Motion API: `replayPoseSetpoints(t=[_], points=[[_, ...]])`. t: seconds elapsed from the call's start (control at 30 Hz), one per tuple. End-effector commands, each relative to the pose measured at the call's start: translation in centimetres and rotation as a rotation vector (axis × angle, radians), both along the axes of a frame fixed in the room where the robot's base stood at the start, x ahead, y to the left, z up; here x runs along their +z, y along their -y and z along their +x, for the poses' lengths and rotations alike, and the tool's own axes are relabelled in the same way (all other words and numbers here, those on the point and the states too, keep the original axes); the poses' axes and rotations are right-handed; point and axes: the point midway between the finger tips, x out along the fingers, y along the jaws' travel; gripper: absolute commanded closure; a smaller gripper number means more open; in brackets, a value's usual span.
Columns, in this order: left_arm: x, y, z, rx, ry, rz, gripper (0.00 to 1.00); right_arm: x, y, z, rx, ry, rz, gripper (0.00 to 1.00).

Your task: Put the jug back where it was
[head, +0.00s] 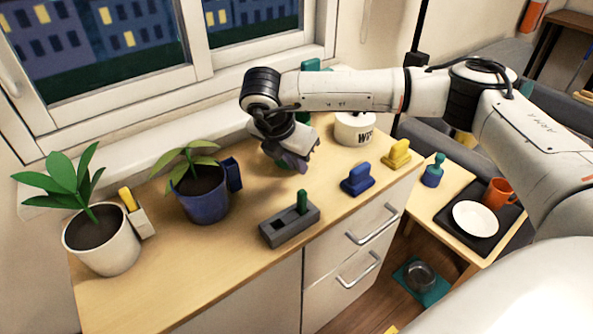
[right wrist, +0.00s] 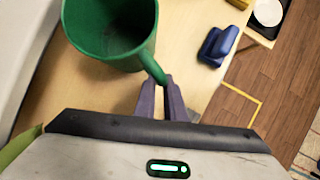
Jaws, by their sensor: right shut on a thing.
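The jug (right wrist: 112,35) is dark green with an open round mouth, and its inside looks empty in the right wrist view. Its handle points toward my right gripper (right wrist: 160,90), whose purple fingers are shut on the handle. In the head view my right gripper (head: 293,163) is low over the counter's middle, and my arm hides most of what is behind it. Green patches, likely the jug (head: 305,118), show behind the wrist. I cannot tell whether the jug's base touches the counter. My left gripper is not in view.
A white lettered pot (head: 355,129) stands right of the gripper. A blue block (head: 357,180), a yellow block (head: 397,154) and a grey holder with a green peg (head: 289,226) are nearer the front edge. Plants in a blue pot (head: 204,200) and white pot (head: 103,243) stand left.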

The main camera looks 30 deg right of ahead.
Motion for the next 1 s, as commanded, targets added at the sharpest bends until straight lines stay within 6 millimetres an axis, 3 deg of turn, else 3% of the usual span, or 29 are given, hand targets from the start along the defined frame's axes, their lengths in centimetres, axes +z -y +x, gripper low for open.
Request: replayPoseSetpoints(t=[0.2,0.4,0.43,0.53,0.83,1.0], points=[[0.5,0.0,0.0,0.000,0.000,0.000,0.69,-2.7,0.0,0.0,0.001,0.000,-0.001,1.00],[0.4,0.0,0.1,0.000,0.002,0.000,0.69,-3.0,0.0,0.0,0.001,0.000,0.000,1.00],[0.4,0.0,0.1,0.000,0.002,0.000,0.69,-3.1,0.0,-0.1,0.001,-0.002,0.000,0.87],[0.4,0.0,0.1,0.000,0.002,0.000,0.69,-3.1,0.0,-0.1,0.002,-0.002,0.000,0.71],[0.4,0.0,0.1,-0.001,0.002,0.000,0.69,-3.0,-0.1,-0.1,0.002,-0.001,0.001,0.71],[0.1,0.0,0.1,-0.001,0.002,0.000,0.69,-1.5,-0.8,-0.3,0.004,0.002,0.002,0.71]])
